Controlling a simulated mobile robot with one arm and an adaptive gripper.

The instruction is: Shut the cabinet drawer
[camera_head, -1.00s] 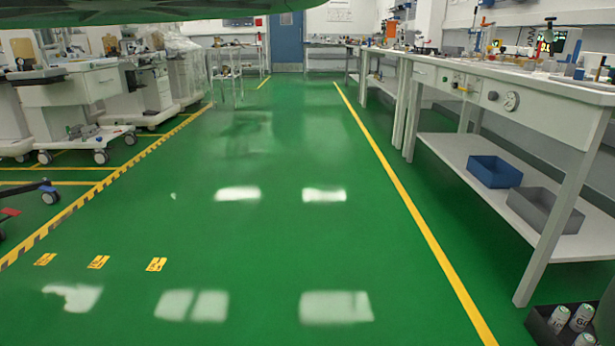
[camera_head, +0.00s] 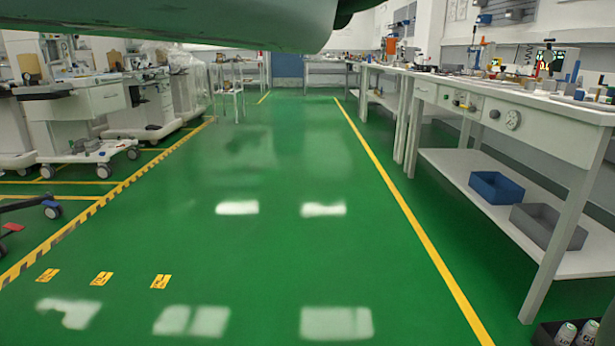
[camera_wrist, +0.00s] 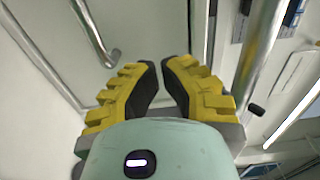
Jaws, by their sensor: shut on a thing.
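In the wrist view, my gripper (camera_wrist: 160,64) has two yellow, ridged fingers with dark inner pads. Their tips are close together with a narrow gap. What they grip cannot be made out. A white panel (camera_wrist: 40,110) fills the left side there, with a bent metal rod (camera_wrist: 99,38) beside the left finger. A metal bar (camera_wrist: 199,28) runs behind the right finger. In the head view, a white cabinet cart (camera_head: 105,98) with a drawer front stands at the left. I cannot tell which drawer is the task's one. My gripper is outside the head view.
Open green floor (camera_head: 270,180) lies ahead between yellow lines. A long white workbench (camera_head: 560,112) runs along the right, with blue (camera_head: 496,188) and grey (camera_head: 548,226) bins on its shelf. A dark wheeled base (camera_head: 40,204) juts in at the left.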

